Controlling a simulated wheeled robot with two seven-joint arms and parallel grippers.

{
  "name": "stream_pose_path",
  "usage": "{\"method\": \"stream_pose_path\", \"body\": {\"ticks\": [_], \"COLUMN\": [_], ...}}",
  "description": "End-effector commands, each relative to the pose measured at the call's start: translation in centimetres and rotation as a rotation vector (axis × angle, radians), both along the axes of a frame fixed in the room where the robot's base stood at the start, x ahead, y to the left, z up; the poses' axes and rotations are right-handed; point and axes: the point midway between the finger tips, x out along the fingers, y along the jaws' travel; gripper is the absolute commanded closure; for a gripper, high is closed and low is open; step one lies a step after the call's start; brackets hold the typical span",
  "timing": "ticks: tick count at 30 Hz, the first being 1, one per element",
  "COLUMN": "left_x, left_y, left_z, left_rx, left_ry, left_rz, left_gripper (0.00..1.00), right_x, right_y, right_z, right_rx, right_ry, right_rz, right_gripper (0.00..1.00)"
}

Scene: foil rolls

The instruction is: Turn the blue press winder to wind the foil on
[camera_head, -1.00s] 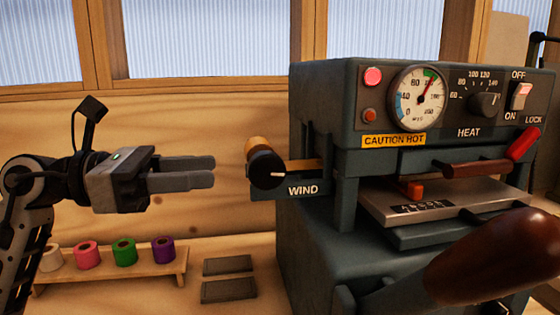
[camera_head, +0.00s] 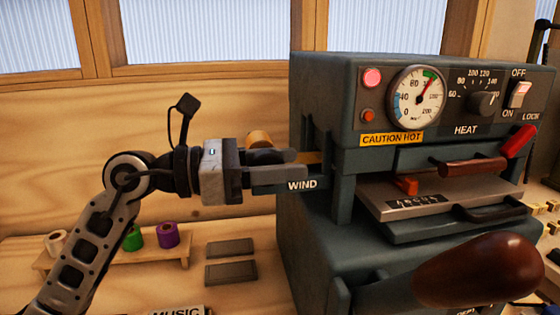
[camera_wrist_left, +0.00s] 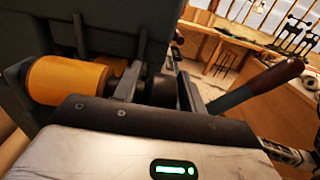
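The dark blue-green press (camera_head: 310,85) stands at the right, with a WIND label (camera_head: 302,184) on its left side. The winder's black knob (camera_wrist_left: 160,91) shows between my left fingers in the wrist view; in the head view my gripper mostly hides it. A gold foil roll (camera_head: 259,138) shows behind the gripper, and also beside the fingers in the wrist view (camera_wrist_left: 68,80). My left gripper (camera_head: 290,166) reaches in from the left, its fingers apart on either side of the knob. They look open; contact is hard to make out. My right gripper is not in view.
A wooden rack (camera_head: 120,258) with several coloured rolls and two dark plates (camera_head: 231,271) lie below my left arm. A large brown lever grip (camera_head: 480,270) stands in front of the press. The labelled hot plate (camera_head: 430,197) is right of the winder.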

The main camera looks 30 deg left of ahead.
Motion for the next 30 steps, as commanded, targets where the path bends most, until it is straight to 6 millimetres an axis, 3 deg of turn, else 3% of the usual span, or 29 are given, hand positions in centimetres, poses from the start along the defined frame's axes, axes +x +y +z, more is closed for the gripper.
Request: {"method": "stream_pose_path", "body": {"ticks": [1, 4, 10, 16, 21, 30], "left_x": [0.0, 0.0, 0.0, 0.0, 0.0, 0.0], "left_y": [0.0, 0.0, 0.0, 0.0, 0.0, 0.0], "left_z": [0.0, 0.0, 0.3, 0.6, -0.1, -0.7], "left_rx": [0.0, 0.0, 0.025, 0.197, 0.311, 0.334], "left_ry": [0.0, 0.0, 0.016, 0.141, 0.23, 0.253], "left_rz": [0.0, 0.0, 0.0, 0.0, -0.001, 0.0], "left_gripper": [0.73, 1.0, 1.0, 1.0, 1.0, 1.0], "right_x": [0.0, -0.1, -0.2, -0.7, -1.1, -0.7], "right_y": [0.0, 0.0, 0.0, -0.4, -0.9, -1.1], "right_z": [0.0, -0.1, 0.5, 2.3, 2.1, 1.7], "right_rx": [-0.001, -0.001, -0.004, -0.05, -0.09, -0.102], "right_ry": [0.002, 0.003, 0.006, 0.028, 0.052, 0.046], "right_rz": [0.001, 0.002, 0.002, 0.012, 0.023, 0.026], "right_gripper": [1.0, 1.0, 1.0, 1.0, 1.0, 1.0]}}
